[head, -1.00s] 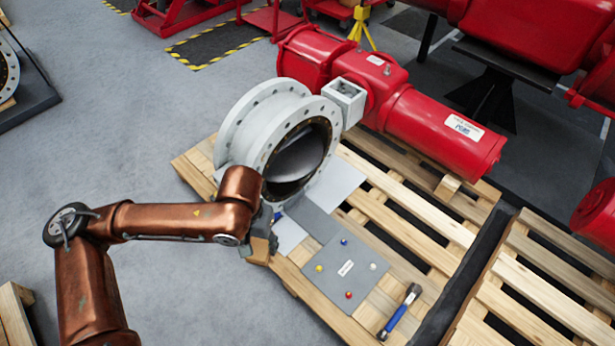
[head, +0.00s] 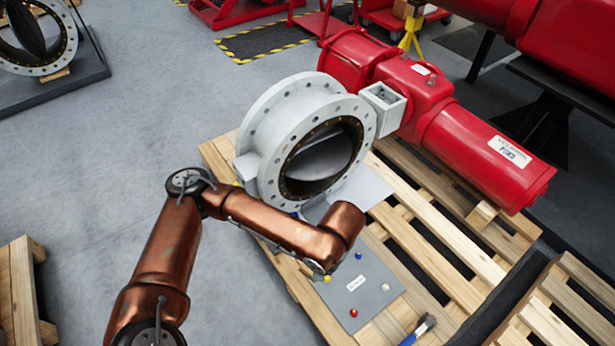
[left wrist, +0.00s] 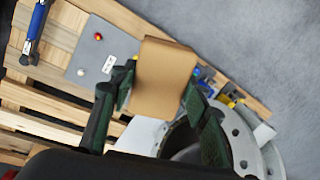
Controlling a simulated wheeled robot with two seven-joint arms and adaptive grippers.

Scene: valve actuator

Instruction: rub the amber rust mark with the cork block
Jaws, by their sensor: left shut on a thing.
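The tan cork block (left wrist: 165,72) is held between the dark green fingers of my left gripper (left wrist: 158,88) in the left wrist view. In the head view my arm hides the gripper and the block. The grey flanged valve body (head: 262,140) stands on the wooden pallet, its disc (head: 325,162) inside the dark-lined bore. I cannot make out the amber rust mark in either view. My right gripper is not in view.
A grey plate (head: 372,305) with small coloured knobs lies on the pallet (head: 490,268) in front of the valve. A blue-handled tool (head: 419,330) lies beside it. A red actuator (head: 475,140) adjoins the valve. Blue and yellow items (left wrist: 229,98) lie near the valve flange.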

